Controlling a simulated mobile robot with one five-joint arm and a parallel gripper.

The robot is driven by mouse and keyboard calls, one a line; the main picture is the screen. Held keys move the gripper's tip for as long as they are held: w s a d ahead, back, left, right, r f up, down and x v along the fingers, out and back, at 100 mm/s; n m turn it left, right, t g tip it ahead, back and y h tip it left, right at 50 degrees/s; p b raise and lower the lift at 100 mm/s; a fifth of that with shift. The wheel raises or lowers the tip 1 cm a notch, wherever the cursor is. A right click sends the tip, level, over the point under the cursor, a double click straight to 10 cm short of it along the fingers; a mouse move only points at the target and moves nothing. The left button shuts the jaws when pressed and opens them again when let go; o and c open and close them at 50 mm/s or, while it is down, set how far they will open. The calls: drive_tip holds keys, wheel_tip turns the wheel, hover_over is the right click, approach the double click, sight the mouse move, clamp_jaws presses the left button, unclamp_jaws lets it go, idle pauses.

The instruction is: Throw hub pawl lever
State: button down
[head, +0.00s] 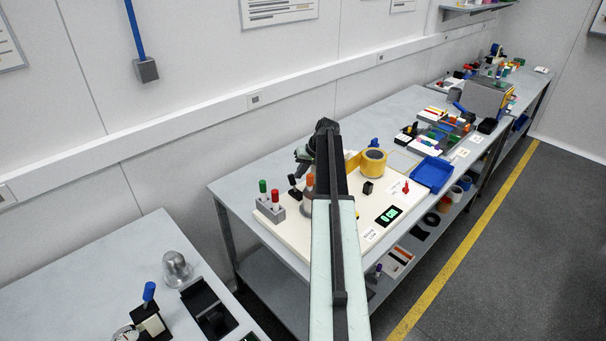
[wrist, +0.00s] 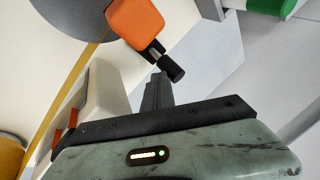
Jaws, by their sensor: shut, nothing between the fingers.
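In the wrist view, an orange block (wrist: 135,20) carries a short metal stem with a black knob (wrist: 172,68); this looks like the pawl lever. It sits by a grey round part (wrist: 70,12), probably the hub. In the head view, an orange part (head: 309,181) shows beside my arm, with a black knob (head: 292,180) to its left. My gripper (wrist: 158,88) is shut and empty, its fingertips close below the black knob. I cannot tell whether they touch. In the head view my gripper is mostly hidden by my arm.
A grey block with green and red pegs (head: 270,206) stands left of the orange part. A yellow roll (head: 373,162), a green display (head: 388,215) and a blue tray (head: 432,173) lie to the right. A white box-like part (wrist: 105,95) is left of the fingers.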

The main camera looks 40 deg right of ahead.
drive_tip(key=shift+s, duration=0.15)
drive_tip(key=shift+s+a+f, duration=0.1)
drive_tip(key=shift+s+f, duration=0.05)
drive_tip(key=shift+s, duration=0.5)
drive_tip(key=w+r+p+v, duration=0.1)
drive_tip(key=p+v, duration=0.8)
drive_tip(key=v, duration=0.1)
drive_tip(key=w+a+f+n+g, duration=0.1)
drive_tip(key=a+n+g, duration=0.1)
drive_tip(key=a, duration=1.7)
drive_tip(key=w+a+f+n+g, duration=0.1)
drive_tip(key=w+a+f+n, duration=0.1)
drive_tip(key=a, duration=1.7)
drive_tip(key=s+a+n+g+h, duration=0.1)
drive_tip(key=s+a, duration=0.3)
drive_tip(key=a, duration=0.5)
drive_tip(key=s+a+n+h, duration=0.1)
drive_tip(key=s+a, duration=0.2)
drive_tip(key=a, duration=0.5)
wheel_tip(320, 180, down, 7)
drive_tip(key=s+b, duration=0.2)
drive_tip(key=b, duration=0.5)
drive_tip(key=shift+f+g, duration=0.15)
drive_tip(key=shift+g, duration=0.25)
drive_tip(key=shift+s+d, duration=0.1)
drive_tip(key=shift+d, duration=0.05)
